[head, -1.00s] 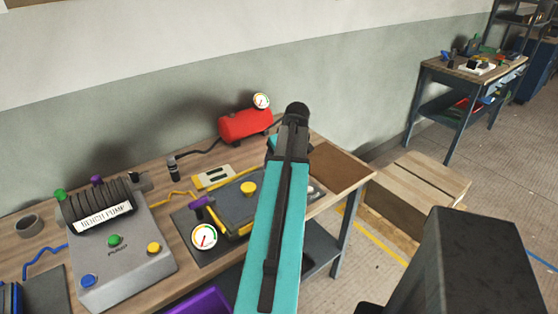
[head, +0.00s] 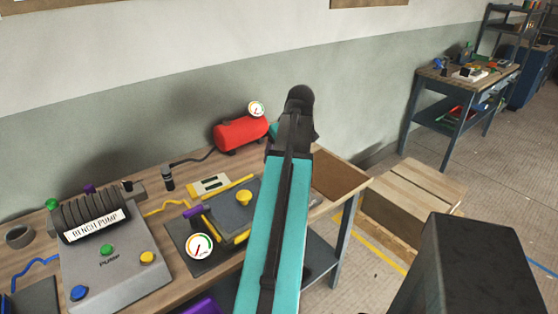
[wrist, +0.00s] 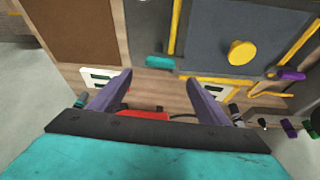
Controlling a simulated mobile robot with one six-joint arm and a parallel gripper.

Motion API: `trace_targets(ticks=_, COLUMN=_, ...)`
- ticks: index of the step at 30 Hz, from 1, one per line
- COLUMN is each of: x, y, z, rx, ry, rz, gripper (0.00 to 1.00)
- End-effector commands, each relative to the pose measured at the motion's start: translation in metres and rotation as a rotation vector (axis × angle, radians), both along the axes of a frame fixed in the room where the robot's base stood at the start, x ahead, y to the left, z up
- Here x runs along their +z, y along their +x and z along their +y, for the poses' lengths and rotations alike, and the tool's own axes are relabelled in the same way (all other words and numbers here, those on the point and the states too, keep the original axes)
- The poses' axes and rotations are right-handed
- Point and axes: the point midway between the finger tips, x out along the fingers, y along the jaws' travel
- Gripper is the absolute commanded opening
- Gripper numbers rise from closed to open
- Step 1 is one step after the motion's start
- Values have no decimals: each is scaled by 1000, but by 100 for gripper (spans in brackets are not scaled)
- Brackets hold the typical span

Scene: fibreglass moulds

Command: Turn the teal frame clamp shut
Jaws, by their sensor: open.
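The teal frame clamp (wrist: 160,62) shows in the wrist view as a small teal bar at the edge of the dark grey mould (wrist: 212,32), beside a yellow frame bar. In the head view my arm hides it. My gripper (wrist: 158,77) is open and empty. Its two purple-grey fingers stand apart, and the clamp appears just beyond the tips, between them in the picture. I cannot tell the height gap. In the head view the mould (head: 232,204) lies on the bench, with my teal arm covering its right side.
A purple clamp (head: 193,210) and yellow knob (head: 244,197) are on the mould, with a gauge (head: 199,246) in front. The red tank (head: 240,133) stands behind. The bench pump (head: 105,260) is left. A brown board (head: 340,176) lies right; wooden crates (head: 415,195) stand beyond.

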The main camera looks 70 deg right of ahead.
Motion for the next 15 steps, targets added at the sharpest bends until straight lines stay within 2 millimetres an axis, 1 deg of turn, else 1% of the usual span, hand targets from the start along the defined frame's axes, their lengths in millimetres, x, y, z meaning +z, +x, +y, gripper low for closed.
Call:
trace_targets(ticks=1, x=6, y=-2, z=1, rx=-1, ry=-3, rz=0, gripper=70)
trace_targets(ticks=9, x=32, y=-10, z=7, rx=0, ry=-2, rz=-1, gripper=70)
trace_targets(ticks=15, x=44, y=-14, z=10, rx=0, ry=-2, rz=-1, gripper=70)
